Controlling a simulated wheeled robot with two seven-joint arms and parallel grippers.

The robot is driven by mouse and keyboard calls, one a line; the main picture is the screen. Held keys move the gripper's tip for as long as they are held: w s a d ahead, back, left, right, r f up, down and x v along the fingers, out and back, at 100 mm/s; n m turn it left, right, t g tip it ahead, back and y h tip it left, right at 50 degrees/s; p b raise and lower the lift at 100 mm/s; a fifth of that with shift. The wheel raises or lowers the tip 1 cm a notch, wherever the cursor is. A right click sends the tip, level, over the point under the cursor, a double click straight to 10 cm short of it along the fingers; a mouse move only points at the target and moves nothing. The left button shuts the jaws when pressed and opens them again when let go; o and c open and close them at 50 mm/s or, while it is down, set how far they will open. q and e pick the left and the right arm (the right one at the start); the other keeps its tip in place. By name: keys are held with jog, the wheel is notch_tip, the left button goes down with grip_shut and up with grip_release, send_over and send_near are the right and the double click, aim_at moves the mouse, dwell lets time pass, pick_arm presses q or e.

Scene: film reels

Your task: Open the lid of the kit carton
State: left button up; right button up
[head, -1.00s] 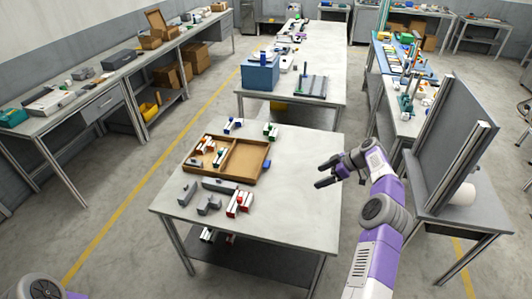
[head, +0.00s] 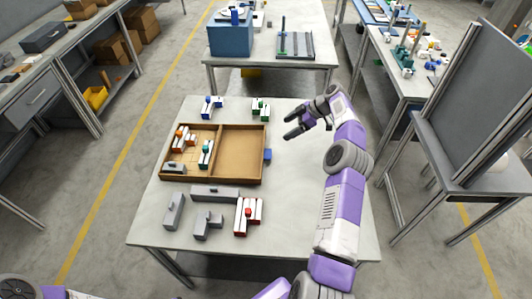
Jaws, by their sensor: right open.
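The kit carton (head: 239,181) lies on the near table, a shallow brown box in two halves. Its left half holds several small red, green and grey parts. Its right half (head: 240,152) is empty and looks like the lid folded out flat, though I cannot tell it surely from a second compartment. A blue tab (head: 268,155) sits on the outer right edge. My right gripper (head: 287,127) is open and empty, up and right of the tab, apart from the carton, its fingers pointing left. My left gripper is out of view.
Grey blocks (head: 215,193) and a red-and-white part (head: 247,216) lie in front of the carton. Blue (head: 212,106) and green (head: 261,109) parts stand behind it. The table's right side (head: 290,200) is clear. A grey panel (head: 450,100) stands at the right.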

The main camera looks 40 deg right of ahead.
jog(key=b, duration=0.9)
send_near(268, 154)
jog(key=shift+b+x, duration=0.55)
jog(key=shift+x, duration=3.15)
jog(key=shift+w+r, duration=0.1)
